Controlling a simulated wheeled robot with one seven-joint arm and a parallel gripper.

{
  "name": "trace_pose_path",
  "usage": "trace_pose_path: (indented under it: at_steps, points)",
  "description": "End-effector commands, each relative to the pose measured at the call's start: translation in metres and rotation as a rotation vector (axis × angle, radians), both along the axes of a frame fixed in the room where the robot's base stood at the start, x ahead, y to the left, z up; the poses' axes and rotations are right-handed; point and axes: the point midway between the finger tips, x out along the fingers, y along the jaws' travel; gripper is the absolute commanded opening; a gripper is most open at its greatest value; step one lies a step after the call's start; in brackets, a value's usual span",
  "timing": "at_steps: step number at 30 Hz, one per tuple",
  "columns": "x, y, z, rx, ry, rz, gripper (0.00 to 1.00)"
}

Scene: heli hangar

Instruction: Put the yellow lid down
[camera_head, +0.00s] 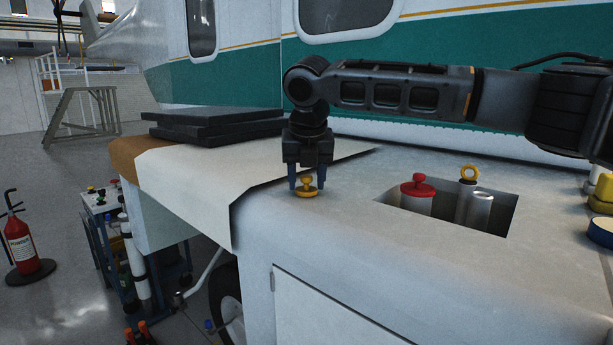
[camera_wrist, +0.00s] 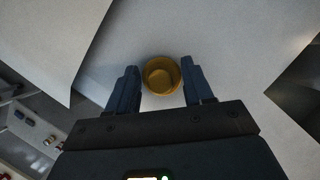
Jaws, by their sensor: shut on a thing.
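The yellow lid (camera_head: 307,187) is a small round cap with a knob on top. It is at the white surface (camera_head: 290,240), left of the recessed opening; I cannot tell whether it touches the surface. My gripper (camera_head: 307,180) points straight down over the lid, with its two blue fingers on either side of the knob. In the wrist view the lid (camera_wrist: 161,75) is between the fingertips of my gripper (camera_wrist: 160,83). The fingers hide part of the lid's sides.
Black flat panels (camera_head: 222,124) lie at the back left. A yellow object (camera_head: 602,192) and a blue-rimmed one (camera_head: 601,232) are at the right edge. Clear surface lies in front.

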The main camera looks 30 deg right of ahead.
Motion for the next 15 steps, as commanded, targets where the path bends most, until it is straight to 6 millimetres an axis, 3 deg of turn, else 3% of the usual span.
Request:
trace_pose_path:
  at_steps: [10, 11, 15]
  points:
    - [-0.0002, 0.0002, -0.0027, 0.001, 0.0, 0.0, 0.23]
    - [-0.0001, 0.0002, -0.0025, 0.0, 0.0, 0.0, 0.54]
    - [0.0, 0.0, -0.0025, 0.0, 0.0, 0.0, 0.68]
